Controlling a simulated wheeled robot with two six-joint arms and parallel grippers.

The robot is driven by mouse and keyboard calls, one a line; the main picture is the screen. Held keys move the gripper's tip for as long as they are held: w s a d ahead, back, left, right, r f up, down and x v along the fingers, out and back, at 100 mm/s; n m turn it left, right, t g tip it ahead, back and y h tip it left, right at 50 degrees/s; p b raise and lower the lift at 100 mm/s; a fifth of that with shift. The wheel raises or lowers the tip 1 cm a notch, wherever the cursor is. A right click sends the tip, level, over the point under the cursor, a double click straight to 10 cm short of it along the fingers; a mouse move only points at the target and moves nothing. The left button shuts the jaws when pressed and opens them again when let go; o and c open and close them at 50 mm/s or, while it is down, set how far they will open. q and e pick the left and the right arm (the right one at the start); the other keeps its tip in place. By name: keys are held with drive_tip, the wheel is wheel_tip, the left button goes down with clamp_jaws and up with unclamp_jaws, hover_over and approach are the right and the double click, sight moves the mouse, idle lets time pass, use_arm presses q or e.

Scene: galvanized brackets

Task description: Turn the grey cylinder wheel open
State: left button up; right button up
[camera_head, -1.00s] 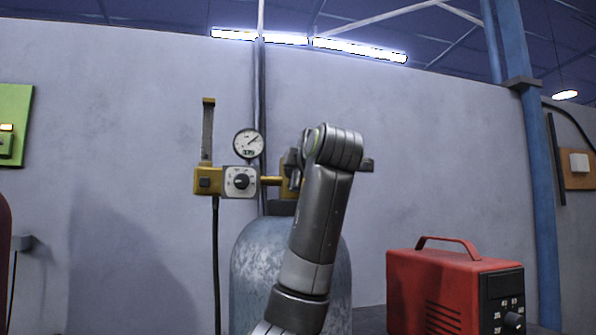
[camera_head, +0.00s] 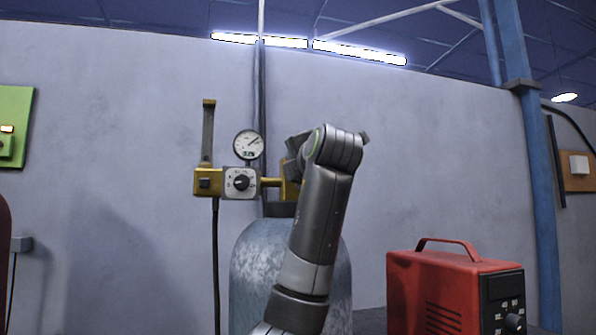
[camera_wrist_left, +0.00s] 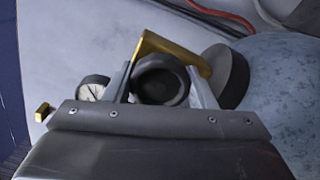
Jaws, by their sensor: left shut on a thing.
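The grey cylinder (camera_head: 256,270) stands upright with mottled paint, partly behind my left arm. Its wheel shows in the left wrist view as a dark round knob (camera_wrist_left: 161,88) in front of a brass valve body (camera_wrist_left: 150,43). My left gripper (camera_wrist_left: 159,78) has one finger on each side of the wheel and is shut on it. In the head view my wrist covers the wheel and most of the gripper, and the gripper looks tilted. My right gripper is in neither view.
A brass regulator (camera_head: 207,182) with a round gauge (camera_head: 248,144) and a flowmeter tube (camera_head: 208,130) sits left of the valve. A black hose (camera_head: 216,260) hangs from it. A red machine (camera_head: 440,290) stands to the right. A plain wall is behind.

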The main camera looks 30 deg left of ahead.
use_arm(q)
drive_tip(key=shift+w+f, duration=0.1)
drive_tip(key=shift+f, duration=0.1)
drive_tip(key=o, duration=0.6)
drive_tip(key=shift+c, duration=0.2)
drive_tip(key=o, duration=0.4)
drive_tip(key=shift+r, duration=0.1)
drive_tip(key=b+v, duration=0.4)
drive_tip(key=v, duration=1.3)
drive_tip(key=shift+s, duration=0.3)
drive_tip(key=shift+d, duration=0.15)
